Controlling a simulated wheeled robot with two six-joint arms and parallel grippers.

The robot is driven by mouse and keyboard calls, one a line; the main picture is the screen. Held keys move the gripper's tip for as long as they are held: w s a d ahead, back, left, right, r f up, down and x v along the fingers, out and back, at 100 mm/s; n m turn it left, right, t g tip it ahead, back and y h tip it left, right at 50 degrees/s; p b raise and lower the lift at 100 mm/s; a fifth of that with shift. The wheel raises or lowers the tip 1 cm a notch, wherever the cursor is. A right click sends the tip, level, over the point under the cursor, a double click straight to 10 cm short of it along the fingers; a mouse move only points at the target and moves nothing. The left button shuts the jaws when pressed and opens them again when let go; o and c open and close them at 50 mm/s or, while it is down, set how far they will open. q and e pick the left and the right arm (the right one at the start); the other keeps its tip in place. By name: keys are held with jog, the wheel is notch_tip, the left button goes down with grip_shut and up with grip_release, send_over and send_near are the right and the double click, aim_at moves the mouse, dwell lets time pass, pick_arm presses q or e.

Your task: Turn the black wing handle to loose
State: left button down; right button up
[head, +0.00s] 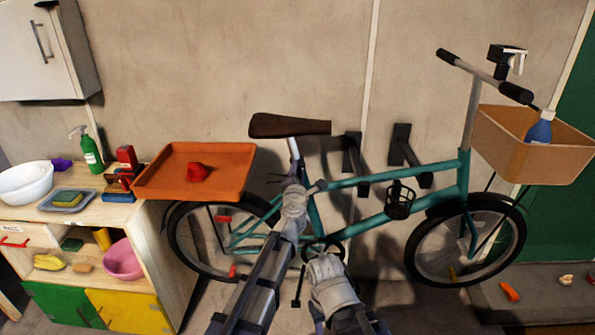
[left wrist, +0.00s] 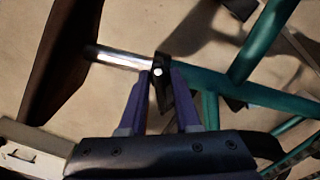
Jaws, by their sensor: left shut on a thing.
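The black wing handle (left wrist: 167,94) is at the clamp where the silver seat post (left wrist: 122,59) meets the teal bicycle frame (left wrist: 222,85). In the left wrist view, the two purple fingers of my left gripper (left wrist: 163,80) stand on either side of the handle and are shut on it. In the head view, my left gripper (head: 291,181) is at the seat clamp, below the brown saddle (head: 289,126); my wrist hides the handle there. My right arm reaches to low in front of the frame; its fingers cannot be made out.
An orange tray (head: 238,165) holding a red object (head: 197,173) is left of the saddle. A wooden shelf unit (head: 160,258) with bowls and bottles stands at the left. A tan basket (head: 510,153) with a blue bottle (head: 540,131) is at the handlebar. Wall hooks (head: 402,148) are behind.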

pick_arm(q)
jog(key=n, duration=1.1)
jog(key=shift+a+r+n, duration=0.1)
jog(key=shift+a+n, duration=0.05)
jog(key=shift+n, duration=0.15)
dwell(0.5)
jog(key=c, duration=0.9)
grip_release()
jog(key=shift+s, duration=0.15)
jog(key=s, duration=0.7)
jog(key=shift+s, duration=0.3)
